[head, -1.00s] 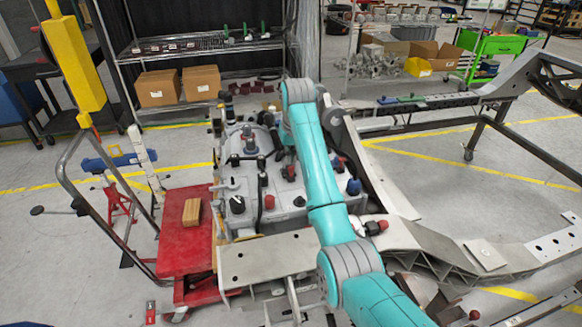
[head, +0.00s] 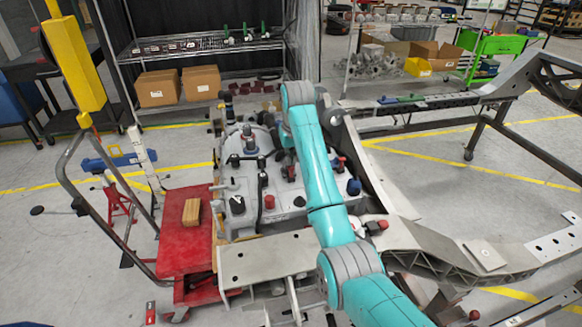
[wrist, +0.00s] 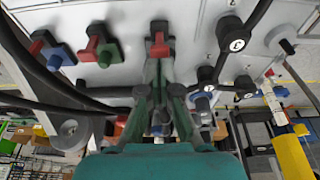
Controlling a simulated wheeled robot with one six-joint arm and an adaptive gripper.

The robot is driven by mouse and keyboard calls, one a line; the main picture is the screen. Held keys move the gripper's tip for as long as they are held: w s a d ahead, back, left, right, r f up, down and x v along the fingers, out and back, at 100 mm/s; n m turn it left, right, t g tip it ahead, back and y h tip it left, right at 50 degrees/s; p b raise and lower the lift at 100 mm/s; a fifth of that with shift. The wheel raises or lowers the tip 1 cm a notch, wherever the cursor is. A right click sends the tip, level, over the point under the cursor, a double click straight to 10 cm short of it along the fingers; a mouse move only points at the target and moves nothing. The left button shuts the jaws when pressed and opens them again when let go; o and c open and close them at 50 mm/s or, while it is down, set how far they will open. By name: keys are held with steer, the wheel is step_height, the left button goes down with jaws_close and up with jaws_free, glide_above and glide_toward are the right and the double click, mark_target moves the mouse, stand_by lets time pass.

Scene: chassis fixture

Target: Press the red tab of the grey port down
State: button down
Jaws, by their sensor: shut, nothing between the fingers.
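In the wrist view, a dark grey port (wrist: 159,26) with a red tab (wrist: 158,47) is on the pale housing, straight ahead of my gripper (wrist: 159,64). My gripper is shut and empty, with its fingertips at the lower edge of the red tab. The fingers hide part of the port, and I cannot tell whether they touch the tab. To the left are a green port (wrist: 107,52) and a blue port (wrist: 60,56), each with a red tab.
The pale housing (head: 237,225) carries hoses, caps and dark fittings (wrist: 231,34) close to my gripper. A metal frame rail (head: 375,175) lies to the right of my arm. A red cart (head: 185,250) with a wooden block (head: 191,212) stands left of the housing.

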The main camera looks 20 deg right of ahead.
steer(key=shift+s+x, duration=0.25)
steer(key=shift+x, duration=0.8)
steer(key=shift+w+r+v, duration=0.1)
steer(key=shift+w+v, duration=0.15)
steer(key=shift+v, duration=0.85)
steer(key=shift+w+r+v, duration=0.1)
steer(key=shift+w+v, duration=0.2)
steer(key=shift+v, duration=0.85)
steer(key=shift+w+v, duration=0.25)
steer(key=shift+v, duration=0.85)
